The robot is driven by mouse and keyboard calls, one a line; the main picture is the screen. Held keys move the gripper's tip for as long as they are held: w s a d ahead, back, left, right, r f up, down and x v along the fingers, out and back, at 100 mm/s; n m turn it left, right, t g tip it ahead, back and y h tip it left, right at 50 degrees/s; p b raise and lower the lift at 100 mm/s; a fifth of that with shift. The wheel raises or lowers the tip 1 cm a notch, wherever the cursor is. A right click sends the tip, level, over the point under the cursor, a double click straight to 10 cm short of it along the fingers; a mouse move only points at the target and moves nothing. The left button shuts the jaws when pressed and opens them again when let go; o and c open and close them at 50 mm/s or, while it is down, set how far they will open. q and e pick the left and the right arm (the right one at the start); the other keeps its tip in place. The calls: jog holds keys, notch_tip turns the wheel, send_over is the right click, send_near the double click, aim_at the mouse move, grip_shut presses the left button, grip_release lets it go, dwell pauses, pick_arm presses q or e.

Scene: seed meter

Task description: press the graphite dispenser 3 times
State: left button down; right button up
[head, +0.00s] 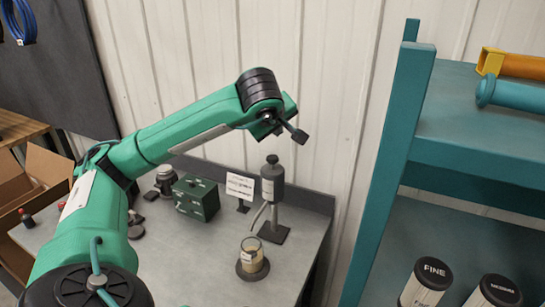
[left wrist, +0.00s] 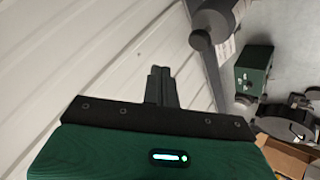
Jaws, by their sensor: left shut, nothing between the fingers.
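The graphite dispenser (head: 272,185) is a dark grey cylinder with a round knob on top. It stands upright on a post with a square base, at the back right of the grey bench, and a pale spout angles down at its left. My left gripper (head: 299,135) is shut and empty, above and slightly right of the knob, apart from it. In the left wrist view the shut fingers (left wrist: 160,74) point at the white wall, and the dispenser's dark knob and body (left wrist: 212,24) are up and to the right. My right gripper does not show.
A jar with pale contents (head: 252,255) sits on a dark round pad before the dispenser. A small sign (head: 240,187) and a green box (head: 197,198) stand left of it. A teal shelf (head: 392,150) rises at the right, holding lidded jars (head: 428,283).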

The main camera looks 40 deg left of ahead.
aim_at(270, 158)
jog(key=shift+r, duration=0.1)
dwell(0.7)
pick_arm(q)
jog(key=a+m+h+p, duration=0.1)
jog(key=p, duration=0.3)
jog(key=shift+s+a+p, duration=0.1)
jog(key=shift+a+p, duration=0.05)
jog(key=shift+p, duration=0.25)
jog(key=m+p, duration=0.1)
jog(key=p, duration=0.1)
jog(key=r+m+h+p, duration=0.1)
jog(key=p, duration=0.1)
jog(key=shift+s+a+h, duration=0.2)
jog(key=shift+a+h, duration=0.1)
jog(key=shift+a, duration=0.1)
jog(key=r+m+p, duration=0.1)
jog(key=p, duration=0.1)
jog(key=r+m+h+p, duration=0.1)
jog(key=p, duration=0.1)
jog(key=r+m+t+h+p, duration=0.1)
jog(key=p, duration=0.1)
jog(key=shift+s+d+r, duration=0.15)
jog(key=shift+d, duration=0.1)
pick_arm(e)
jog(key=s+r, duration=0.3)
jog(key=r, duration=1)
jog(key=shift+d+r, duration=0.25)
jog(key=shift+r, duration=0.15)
